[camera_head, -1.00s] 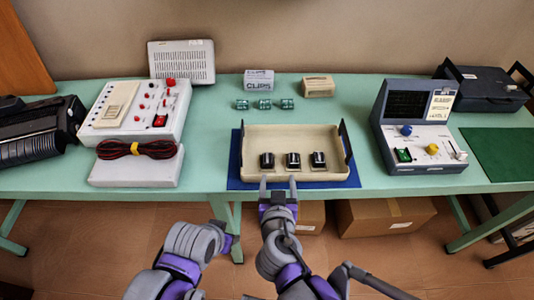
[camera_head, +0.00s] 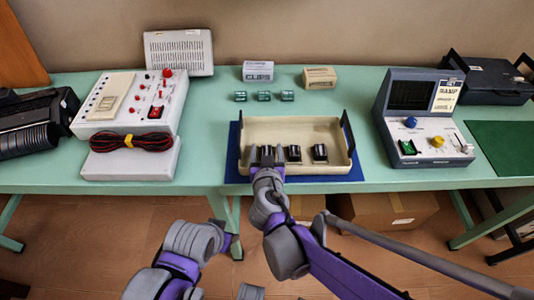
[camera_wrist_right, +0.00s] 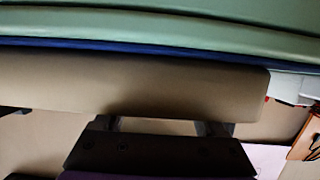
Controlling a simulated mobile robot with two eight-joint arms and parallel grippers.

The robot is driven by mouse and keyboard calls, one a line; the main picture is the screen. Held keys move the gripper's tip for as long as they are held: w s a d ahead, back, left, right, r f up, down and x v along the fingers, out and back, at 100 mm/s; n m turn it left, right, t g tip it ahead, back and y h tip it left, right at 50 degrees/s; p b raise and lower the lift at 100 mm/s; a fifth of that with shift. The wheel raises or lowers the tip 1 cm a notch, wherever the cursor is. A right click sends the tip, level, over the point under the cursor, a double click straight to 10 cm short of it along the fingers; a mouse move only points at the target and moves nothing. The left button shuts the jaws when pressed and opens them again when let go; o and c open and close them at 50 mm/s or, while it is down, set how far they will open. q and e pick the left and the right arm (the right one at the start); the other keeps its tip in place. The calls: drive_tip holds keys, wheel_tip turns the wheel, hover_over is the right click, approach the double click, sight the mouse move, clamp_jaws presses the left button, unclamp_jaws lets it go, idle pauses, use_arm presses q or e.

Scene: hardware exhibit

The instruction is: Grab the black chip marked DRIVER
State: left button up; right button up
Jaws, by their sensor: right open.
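Three small black chips stand in a row in the beige tray: the left chip (camera_head: 267,150), the middle chip (camera_head: 294,152) and the right chip (camera_head: 319,151). Their markings are too small to read, so I cannot tell which says DRIVER. My right gripper (camera_head: 266,160) is open and empty at the tray's front wall, in line with the left chip and partly covering it. In the right wrist view, the gripper's fingers (camera_wrist_right: 165,126) are apart beside the tray wall (camera_wrist_right: 140,85), and no chip shows. My left arm is folded low in the head view, its fingers out of sight.
The tray (camera_head: 300,174) has upright dark end pieces and sits on a blue mat (camera_head: 233,160). Several small green parts (camera_head: 264,96) and a CLIPS box (camera_head: 258,71) are behind it. A console (camera_head: 430,140) stands right, a control box (camera_head: 120,105) left.

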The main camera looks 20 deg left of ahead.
clamp_jaws()
idle(0.4)
